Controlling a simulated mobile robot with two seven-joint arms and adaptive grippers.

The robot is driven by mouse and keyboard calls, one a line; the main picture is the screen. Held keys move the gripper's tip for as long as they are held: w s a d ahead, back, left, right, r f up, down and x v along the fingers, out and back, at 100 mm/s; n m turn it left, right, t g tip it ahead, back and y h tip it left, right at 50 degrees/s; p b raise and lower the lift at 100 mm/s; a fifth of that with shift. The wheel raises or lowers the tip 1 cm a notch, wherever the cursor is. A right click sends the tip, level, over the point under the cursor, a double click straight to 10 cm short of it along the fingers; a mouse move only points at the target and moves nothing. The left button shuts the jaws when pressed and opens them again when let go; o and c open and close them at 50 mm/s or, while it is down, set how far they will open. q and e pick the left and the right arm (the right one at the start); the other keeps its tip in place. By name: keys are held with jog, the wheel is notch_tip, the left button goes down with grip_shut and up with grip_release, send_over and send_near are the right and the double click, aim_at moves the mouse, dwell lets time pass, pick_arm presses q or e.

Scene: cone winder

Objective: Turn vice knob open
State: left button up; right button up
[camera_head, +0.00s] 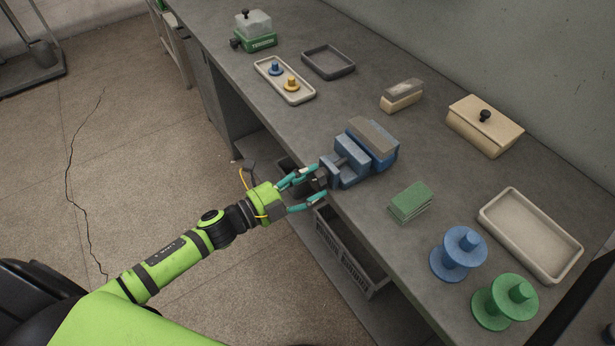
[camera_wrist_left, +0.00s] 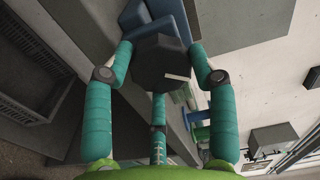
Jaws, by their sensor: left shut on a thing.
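A blue vice (camera_head: 357,156) stands at the front edge of the grey bench. Its dark knob (camera_head: 318,178) sticks out past the edge toward my left gripper. My left gripper (camera_head: 312,188) has teal fingers and is shut around this knob. In the left wrist view the black, many-sided knob (camera_wrist_left: 161,62) with a white mark sits between the fingers, and the blue vice (camera_wrist_left: 158,18) is behind it. My right gripper is in neither view.
On the bench (camera_head: 345,95) are a green block (camera_head: 410,201), a blue spool (camera_head: 459,253), a green spool (camera_head: 505,301), an empty cream tray (camera_head: 483,215) and a tan box (camera_head: 470,135). A grey crate (camera_head: 345,255) stands below the bench, under the gripper.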

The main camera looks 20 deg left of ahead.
pick_arm(q)
jog(key=n, duration=0.1)
jog(key=n+p, duration=0.1)
jog(key=n, duration=0.3)
jog(key=shift+w+a+r+p, duration=0.15)
jog(key=shift+w+a+p, duration=0.15)
jog(key=shift+p, duration=0.1)
jog(key=shift+c, duration=0.2)
jog(key=shift+s+f+n+p, duration=0.1)
jog(key=shift+n+p, duration=0.05)
jog(key=shift+n, duration=0.5)
jog(key=shift+f+n+p, duration=0.1)
jog(key=shift+n+p, duration=0.05)
jog(key=shift+n, duration=0.5)
jog(key=shift+f, duration=0.15)
jog(key=o, duration=1.2)
jog(key=shift+c, duration=0.2)
jog(key=shift+f, duration=0.15)
jog(key=shift+s, duration=0.15)
jog(key=v, duration=1.1)
jog(key=shift+s+a, duration=0.3)
